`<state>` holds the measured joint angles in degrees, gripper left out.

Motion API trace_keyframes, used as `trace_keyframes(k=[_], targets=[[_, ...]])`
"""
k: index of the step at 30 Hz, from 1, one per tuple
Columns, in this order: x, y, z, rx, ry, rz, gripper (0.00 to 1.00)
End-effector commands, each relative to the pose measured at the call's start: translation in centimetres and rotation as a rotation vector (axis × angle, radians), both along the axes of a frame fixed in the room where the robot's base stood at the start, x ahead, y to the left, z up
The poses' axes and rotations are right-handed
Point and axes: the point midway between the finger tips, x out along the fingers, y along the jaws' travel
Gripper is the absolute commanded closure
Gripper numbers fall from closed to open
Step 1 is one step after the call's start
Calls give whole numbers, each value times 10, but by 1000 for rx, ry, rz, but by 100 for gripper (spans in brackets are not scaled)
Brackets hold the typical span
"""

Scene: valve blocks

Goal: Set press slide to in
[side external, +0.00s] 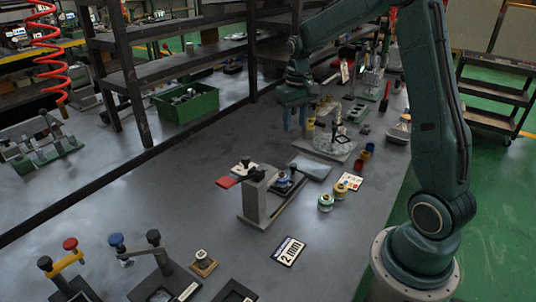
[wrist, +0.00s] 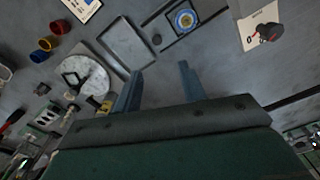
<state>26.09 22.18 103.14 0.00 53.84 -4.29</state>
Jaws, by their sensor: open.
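The press (side external: 257,195) is a grey upright post on a long base near the middle of the table, with a red lever at its top left. What looks like its slide (side external: 285,182), a dark carriage with a blue ring on top, sits on the base's rails at the right of the post. The blue-ringed piece (wrist: 185,20) shows at the top of the wrist view, between dark rails. I cannot tell the slide's exact position along its travel. My gripper (side external: 296,118) is open and empty, pointing down above the table behind the press. Its two fingers (wrist: 160,72) are apart.
A grey tray (side external: 311,166) lies between the press and a block with a round dial (side external: 333,143). Lever blocks (side external: 150,265) stand in front.

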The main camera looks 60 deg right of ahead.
Motion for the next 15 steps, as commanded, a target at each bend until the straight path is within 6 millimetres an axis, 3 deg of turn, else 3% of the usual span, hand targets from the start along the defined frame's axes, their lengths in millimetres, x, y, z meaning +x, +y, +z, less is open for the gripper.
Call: trace_keyframes(k=[15], targets=[[3, -9, -15, 7, 14, -12, 59]])
